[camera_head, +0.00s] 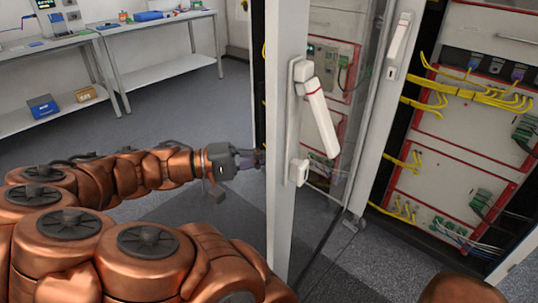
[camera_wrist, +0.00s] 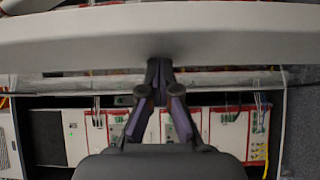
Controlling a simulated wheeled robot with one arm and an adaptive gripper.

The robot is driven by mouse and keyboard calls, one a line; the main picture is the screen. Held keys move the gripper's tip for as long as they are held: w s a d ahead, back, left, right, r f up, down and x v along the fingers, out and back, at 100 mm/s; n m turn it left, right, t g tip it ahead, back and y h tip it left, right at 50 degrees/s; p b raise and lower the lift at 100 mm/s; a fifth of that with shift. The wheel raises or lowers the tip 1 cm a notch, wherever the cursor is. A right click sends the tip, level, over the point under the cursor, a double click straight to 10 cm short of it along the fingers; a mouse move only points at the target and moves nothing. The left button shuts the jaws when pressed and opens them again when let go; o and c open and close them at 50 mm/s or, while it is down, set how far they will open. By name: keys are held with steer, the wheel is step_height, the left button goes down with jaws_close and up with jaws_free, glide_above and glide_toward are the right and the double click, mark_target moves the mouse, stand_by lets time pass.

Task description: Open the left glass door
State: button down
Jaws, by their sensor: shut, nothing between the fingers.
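The left glass door (camera_head: 283,217) stands ajar, its white frame edge swung out toward me and apart from the right door's frame. Its white handle (camera_head: 318,115) with a red band is tilted out from its mount. My gripper (camera_head: 259,158) is at the left side of this frame, lower than the handle, and its tips are partly hidden by the frame. In the wrist view my gripper's dark fingers (camera_wrist: 160,75) are together and empty, with their tips at the pale door frame (camera_wrist: 230,38). I cannot tell whether they touch it.
The right door (camera_head: 385,110) has a similar white handle (camera_head: 398,40). Cabinet units with red borders and yellow cables (camera_head: 475,95) lie behind. A workbench (camera_head: 150,28) with a lower shelf stands at the back left. The grey floor (camera_head: 190,90) between is clear.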

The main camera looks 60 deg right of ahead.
steer(key=v, duration=0.8)
steer(key=shift+s+a+r, duration=0.1)
steer(key=shift+r, duration=0.05)
